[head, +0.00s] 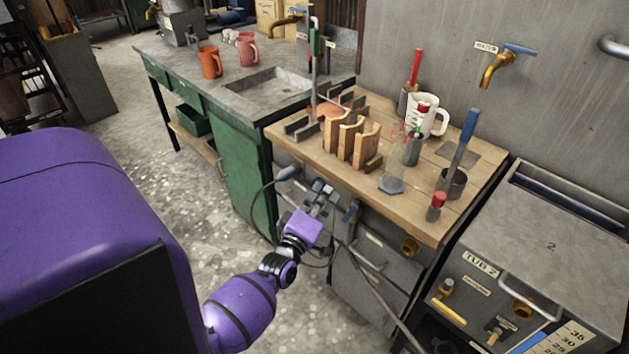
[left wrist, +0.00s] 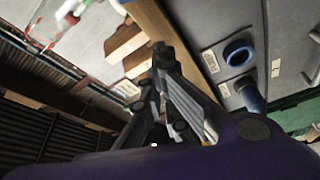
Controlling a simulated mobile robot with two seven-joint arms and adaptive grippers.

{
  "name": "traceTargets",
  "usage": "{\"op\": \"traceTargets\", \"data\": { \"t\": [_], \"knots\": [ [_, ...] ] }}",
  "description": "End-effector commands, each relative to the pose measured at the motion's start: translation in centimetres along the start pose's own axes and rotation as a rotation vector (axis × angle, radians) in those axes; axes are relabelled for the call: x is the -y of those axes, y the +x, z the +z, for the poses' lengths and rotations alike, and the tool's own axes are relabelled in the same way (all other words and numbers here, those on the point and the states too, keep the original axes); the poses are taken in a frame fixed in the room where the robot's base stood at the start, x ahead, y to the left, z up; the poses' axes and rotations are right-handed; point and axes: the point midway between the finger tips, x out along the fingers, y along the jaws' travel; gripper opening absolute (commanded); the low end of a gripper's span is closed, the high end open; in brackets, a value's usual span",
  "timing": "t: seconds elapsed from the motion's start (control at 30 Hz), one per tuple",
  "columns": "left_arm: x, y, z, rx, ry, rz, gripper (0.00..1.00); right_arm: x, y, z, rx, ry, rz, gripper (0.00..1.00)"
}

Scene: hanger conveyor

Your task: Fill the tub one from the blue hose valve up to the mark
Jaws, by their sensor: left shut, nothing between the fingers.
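My left gripper (head: 324,190) is shut and empty in front of the wooden bench's front edge. In the left wrist view its fingers (left wrist: 163,62) meet close to that edge. A blue valve handle (head: 352,210) shows just right of the gripper, below the bench top; I see no contact. In the left wrist view a blue ring (left wrist: 238,52) and a blue cylinder (left wrist: 250,96) sit on a grey labelled panel. A dark hose with a grey-blue end (head: 288,173) loops near the gripper. A grey tub (head: 560,240) at right reads "TUB 2". I cannot identify tub one. My right gripper is out of view.
The wooden bench (head: 455,215) holds a wooden rack (head: 352,138), a white jug (head: 428,118) and upright tools. A grey front with a handle (head: 370,258) is below. A sink counter (head: 185,62) stands behind. Open floor lies left of the gripper.

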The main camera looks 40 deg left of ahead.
Motion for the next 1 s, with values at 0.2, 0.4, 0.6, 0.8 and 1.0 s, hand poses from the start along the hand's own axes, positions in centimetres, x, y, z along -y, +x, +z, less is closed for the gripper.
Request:
{"op": "traceTargets", "data": {
  "t": [0.2, 0.4, 0.6, 0.8, 1.0],
  "knots": [
    [-0.1, -0.2, 2.6, -0.001, -0.003, -0.001, 0.00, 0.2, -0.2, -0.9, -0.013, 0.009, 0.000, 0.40],
    [0.0, -0.7, 3.7, 0.000, 0.001, 0.000, 0.00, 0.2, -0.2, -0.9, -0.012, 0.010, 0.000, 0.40],
    [0.1, -0.8, 3.8, 0.000, 0.002, -0.001, 0.00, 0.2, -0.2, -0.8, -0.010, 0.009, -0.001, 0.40],
    [0.1, -0.8, 3.8, 0.000, 0.005, 0.001, 0.00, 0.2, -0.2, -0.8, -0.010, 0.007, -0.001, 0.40],
    [0.0, -0.9, 4.1, 0.001, 0.041, 0.013, 0.00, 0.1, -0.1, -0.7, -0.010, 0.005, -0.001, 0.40]
  ]
}}
